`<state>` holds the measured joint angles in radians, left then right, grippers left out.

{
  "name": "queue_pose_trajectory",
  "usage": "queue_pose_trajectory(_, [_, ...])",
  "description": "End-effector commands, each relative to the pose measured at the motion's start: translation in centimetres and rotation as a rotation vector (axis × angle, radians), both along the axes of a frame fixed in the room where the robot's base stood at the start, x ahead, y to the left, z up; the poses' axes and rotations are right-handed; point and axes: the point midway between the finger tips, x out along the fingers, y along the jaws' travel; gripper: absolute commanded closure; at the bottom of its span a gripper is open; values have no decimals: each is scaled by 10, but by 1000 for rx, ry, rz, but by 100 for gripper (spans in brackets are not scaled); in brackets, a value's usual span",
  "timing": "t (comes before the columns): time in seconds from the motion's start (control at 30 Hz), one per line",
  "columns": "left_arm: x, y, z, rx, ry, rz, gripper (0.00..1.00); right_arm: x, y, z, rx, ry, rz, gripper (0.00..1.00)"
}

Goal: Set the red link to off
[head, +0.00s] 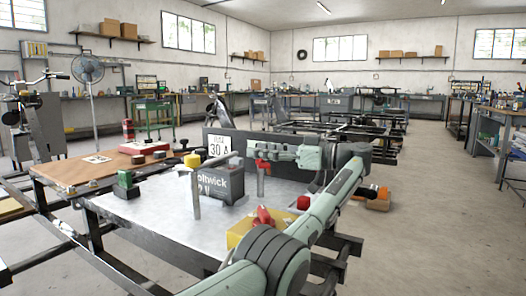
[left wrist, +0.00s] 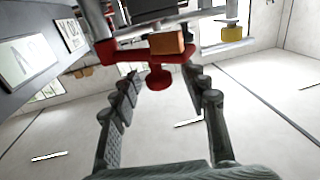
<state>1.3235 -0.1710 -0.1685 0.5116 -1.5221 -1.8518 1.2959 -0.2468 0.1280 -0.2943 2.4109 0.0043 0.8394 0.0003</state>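The red link (left wrist: 152,52) shows in the left wrist view as a red bar with a round knob, just beyond my left fingertips. Its knob lies between the two fingers, with space on both sides. My left gripper (left wrist: 163,80) is open. In the head view my left gripper (head: 258,153) is beside the dark upright panel (head: 285,142), and a small part of the red link (head: 262,165) shows beneath it. The gripper hides much of the link there. My right gripper is not in view.
A dark battery (head: 221,185) stands on the grey table (head: 150,218).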

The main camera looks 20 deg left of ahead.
Motion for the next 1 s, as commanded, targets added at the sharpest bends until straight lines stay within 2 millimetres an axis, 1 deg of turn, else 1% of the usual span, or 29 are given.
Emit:
queue_pose_trajectory(0.17, [0, 0, 0, 0, 0, 0, 56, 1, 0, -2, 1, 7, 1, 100])
queue_pose_trajectory(0.27, [0, 0, 6, 1, -2, 0, 56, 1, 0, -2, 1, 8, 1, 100])
queue_pose_trajectory(0.37, [0, 0, 20, 1, -3, 0, 56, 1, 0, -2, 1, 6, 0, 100])
queue_pose_trajectory(0.6, [0, 0, 68, 1, -3, 0, 56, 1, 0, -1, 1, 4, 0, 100])
queue_pose_trajectory(0.7, [0, 0, 84, 2, -2, 0, 56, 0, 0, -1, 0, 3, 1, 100])
queue_pose_trajectory(0.8, [0, 0, 94, 0, 0, 0, 56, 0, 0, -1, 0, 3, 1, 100])
queue_pose_trajectory(1.0, [0, 0, 101, 0, 0, 0, 56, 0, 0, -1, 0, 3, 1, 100])
